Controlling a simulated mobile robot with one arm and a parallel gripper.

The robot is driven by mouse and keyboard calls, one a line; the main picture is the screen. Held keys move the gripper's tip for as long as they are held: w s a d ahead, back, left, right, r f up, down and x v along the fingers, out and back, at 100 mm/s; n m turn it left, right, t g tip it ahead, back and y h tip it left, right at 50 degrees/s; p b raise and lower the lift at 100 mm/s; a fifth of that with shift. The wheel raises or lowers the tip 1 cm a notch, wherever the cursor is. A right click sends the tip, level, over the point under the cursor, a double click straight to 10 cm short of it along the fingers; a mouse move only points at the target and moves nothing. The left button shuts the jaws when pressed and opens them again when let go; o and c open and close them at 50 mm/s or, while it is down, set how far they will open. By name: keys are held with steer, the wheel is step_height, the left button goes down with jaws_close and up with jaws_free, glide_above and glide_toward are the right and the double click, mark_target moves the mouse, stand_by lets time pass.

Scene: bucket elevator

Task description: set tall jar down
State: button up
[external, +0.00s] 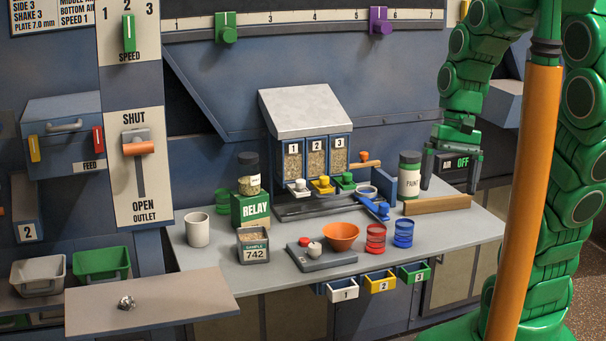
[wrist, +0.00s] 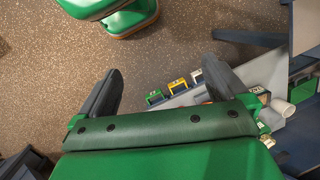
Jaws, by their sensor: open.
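Two jars with dark lids could be the tall jar. One, labelled PAINT (external: 410,181), stands upright on the grey worktop (external: 222,262) at the right, behind a wooden bar. The other, a dark-lidded jar of grain (external: 249,173), stands upright on the green RELAY box (external: 251,209). My gripper (external: 450,186) is open and points down, just right of the PAINT jar in the external view; its depth there is unclear. In the wrist view, my gripper (wrist: 162,70) has its fingers wide apart with no jar between them.
A wooden bar (external: 437,204) lies at the worktop's right. A blue scoop (external: 374,208), red sieves (external: 375,239), blue sieves (external: 403,233) and an orange bowl (external: 341,236) crowd the middle. A white cup (external: 197,230) stands left. Small drawers (external: 381,283) stick out in front.

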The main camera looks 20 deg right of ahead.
steer(key=s+d+n+h, duration=0.2)
steer(key=s+d, duration=0.1)
steer(key=s, duration=0.5)
steer(key=shift+d+f+n, duration=0.25)
steer(key=shift+d+n, duration=0.05)
steer(key=shift+n, duration=0.1)
stand_by(0.6)
